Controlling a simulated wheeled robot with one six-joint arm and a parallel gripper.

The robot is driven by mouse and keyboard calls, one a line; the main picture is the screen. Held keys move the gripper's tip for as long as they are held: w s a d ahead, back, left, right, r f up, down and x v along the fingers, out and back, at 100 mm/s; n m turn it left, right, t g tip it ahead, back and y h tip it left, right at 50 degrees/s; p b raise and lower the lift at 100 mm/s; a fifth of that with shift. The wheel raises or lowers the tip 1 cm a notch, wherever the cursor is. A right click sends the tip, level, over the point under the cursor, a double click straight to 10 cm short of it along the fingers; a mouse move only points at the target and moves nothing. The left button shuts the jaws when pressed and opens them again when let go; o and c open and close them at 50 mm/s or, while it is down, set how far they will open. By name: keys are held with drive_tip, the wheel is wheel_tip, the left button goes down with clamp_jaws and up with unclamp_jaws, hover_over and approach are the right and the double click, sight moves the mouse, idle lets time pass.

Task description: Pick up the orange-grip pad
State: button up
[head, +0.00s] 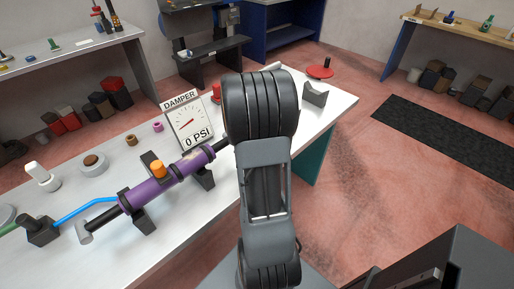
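No pad with a clearly orange grip can be made out for certain. The only plainly orange part is a short cylinder (158,169) on top of the purple damper (175,174), beside a small dark block (149,158). A pale round pad-like disc (93,163) with a brown centre lies on the white workbench, left of the damper. My arm stands upright in the middle of the view, right of the damper, and hides part of the bench. My gripper's fingers do not show.
A gauge board (188,122) reading 0 PSI stands behind the damper. A grey saddle-shaped piece (316,94) sits near the bench's right end. A red disc (320,71) with a dark knob is beyond it. The red floor is open to the right, around a black mat (440,140).

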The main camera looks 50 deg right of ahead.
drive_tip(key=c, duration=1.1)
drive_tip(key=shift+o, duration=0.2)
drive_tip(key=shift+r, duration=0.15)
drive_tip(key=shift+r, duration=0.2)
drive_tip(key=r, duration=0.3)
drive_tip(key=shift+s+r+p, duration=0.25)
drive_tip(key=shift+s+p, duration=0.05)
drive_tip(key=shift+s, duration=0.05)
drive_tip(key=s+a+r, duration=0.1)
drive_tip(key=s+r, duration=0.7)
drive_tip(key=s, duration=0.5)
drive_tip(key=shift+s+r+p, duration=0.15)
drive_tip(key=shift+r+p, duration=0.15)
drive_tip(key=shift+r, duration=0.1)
